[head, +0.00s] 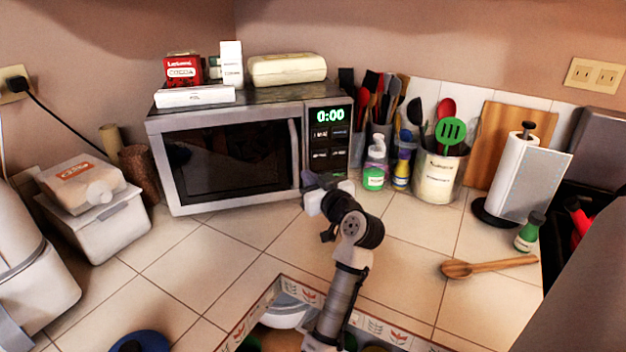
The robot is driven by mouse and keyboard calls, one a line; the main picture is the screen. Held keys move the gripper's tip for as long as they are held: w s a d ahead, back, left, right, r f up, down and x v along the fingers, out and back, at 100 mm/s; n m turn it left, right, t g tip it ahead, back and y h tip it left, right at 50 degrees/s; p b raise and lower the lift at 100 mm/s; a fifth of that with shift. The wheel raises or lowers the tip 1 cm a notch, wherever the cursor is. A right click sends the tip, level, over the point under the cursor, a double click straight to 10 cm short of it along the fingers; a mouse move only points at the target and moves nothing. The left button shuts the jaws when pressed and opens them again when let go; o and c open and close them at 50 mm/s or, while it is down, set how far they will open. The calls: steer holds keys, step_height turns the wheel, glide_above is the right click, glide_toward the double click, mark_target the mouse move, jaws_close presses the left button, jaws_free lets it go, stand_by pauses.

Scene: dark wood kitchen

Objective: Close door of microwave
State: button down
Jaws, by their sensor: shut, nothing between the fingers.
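The microwave (225,160) stands against the back wall on the tiled counter, with a dark glass door, a silver frame and a vertical handle (294,155) on the door's right side. The door looks flush with the body, and I see no clear gap. Its control panel (328,137) on the right shows a green 0:00. My gripper (312,182) is at the lower right corner of the microwave, in front of the area between door and panel. It is shut with nothing in it. Whether it touches the microwave cannot be told. My gripper and wrist hide part of that lower corner.
Boxes and a bread-like loaf (287,69) lie on top of the microwave. Bottles (374,165) and a utensil crock (437,176) stand close on its right. A white container (97,222) stands left. A wooden spoon (487,266) lies right. The tiles before the microwave are clear.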

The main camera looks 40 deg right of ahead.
steer(key=s+a+b, duration=0.2)
steer(key=s+b, duration=0.1)
steer(key=s, duration=0.7)
steer(key=shift+s, duration=0.3)
